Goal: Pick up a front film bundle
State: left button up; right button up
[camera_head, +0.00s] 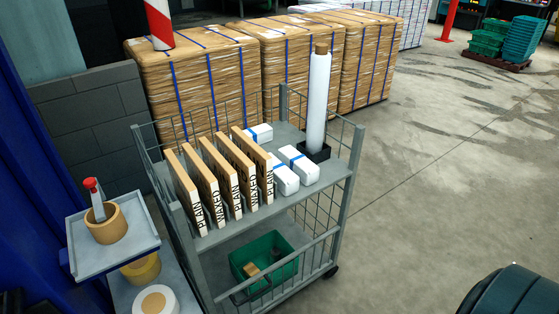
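White film bundles with blue bands lie on the top shelf of a grey wire-sided cart (327,176). Two lie side by side near the middle of the shelf: a front bundle (286,181) and one just behind it to the right (305,170). Another white bundle (263,131) lies farther back, partly hidden by a row of upright brown-and-white packs. Neither of my grippers is in view, and nothing holds the bundles.
Several upright packs (235,185), lettered PLAIN or WAXED, stand left of the bundles. A tall white roll (318,105) stands in a black holder behind right. A green crate (285,270) is on the lower shelf. A side stand (85,258) is left; open floor lies right.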

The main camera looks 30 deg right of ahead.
aim_at(288, 183)
jog(key=i+l, duration=0.1)
jog(key=l, duration=0.3)
jog(key=i+l, duration=0.1)
jog(key=l, duration=0.75)
jog(key=i+l, duration=0.15)
jog(key=l, duration=0.25)
